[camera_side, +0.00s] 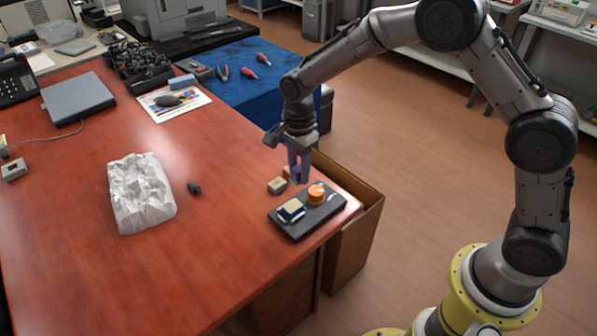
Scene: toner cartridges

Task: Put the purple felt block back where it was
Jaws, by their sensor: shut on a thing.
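The purple felt block (296,174) is between the fingers of my gripper (298,176), which is shut on it. My gripper points down over the right edge area of the red-brown table, just behind a dark tray (290,228). Whether the block touches the table or hangs above it I cannot tell. The fingers hide part of the block.
The dark tray holds an orange round piece (316,193) and a pale-topped block (291,209). A small tan block (277,185) sits left of my gripper. A cardboard box (357,222) stands beside the table. Crumpled white material (140,192) lies further left.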

